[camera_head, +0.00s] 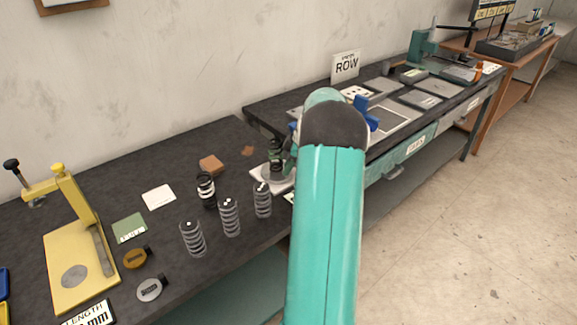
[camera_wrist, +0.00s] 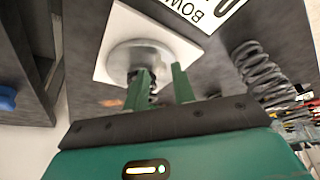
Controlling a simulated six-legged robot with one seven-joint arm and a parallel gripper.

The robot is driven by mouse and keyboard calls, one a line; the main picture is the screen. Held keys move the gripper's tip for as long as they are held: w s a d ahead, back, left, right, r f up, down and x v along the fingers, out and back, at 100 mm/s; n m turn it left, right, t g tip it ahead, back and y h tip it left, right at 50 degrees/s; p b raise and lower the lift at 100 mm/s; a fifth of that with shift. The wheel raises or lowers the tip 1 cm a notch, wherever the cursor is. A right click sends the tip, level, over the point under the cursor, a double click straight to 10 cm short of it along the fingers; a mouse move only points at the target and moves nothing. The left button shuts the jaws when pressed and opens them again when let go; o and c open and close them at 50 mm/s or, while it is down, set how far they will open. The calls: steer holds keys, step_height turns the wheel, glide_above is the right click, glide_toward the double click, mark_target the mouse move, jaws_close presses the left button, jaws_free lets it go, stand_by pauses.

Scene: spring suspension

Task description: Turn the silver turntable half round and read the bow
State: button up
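The silver turntable (camera_wrist: 117,62) is a round disc on a white square plate (camera_wrist: 105,35) in the wrist view. In the head view its pale plate (camera_head: 262,188) shows just left of my arm. A dark coil spring (camera_wrist: 153,88) stands at the disc, partly hidden by a finger; its coils also show in the head view (camera_head: 275,150). My gripper (camera_wrist: 161,68) has its two green fingers apart, reaching over the disc's near edge, with the spring near the left finger. I cannot tell whether they touch. A white card reading "BOW" (camera_wrist: 208,8) lies beside the plate, upside down and cut off.
Several springs (camera_head: 229,216) stand on the dark bench left of the turntable; one grey spring (camera_wrist: 258,72) is right of my fingers. A yellow gauge (camera_head: 80,250) stands at far left. Clear floor lies to the right.

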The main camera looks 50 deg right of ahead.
steer(key=shift+f, duration=0.15)
jaws_close()
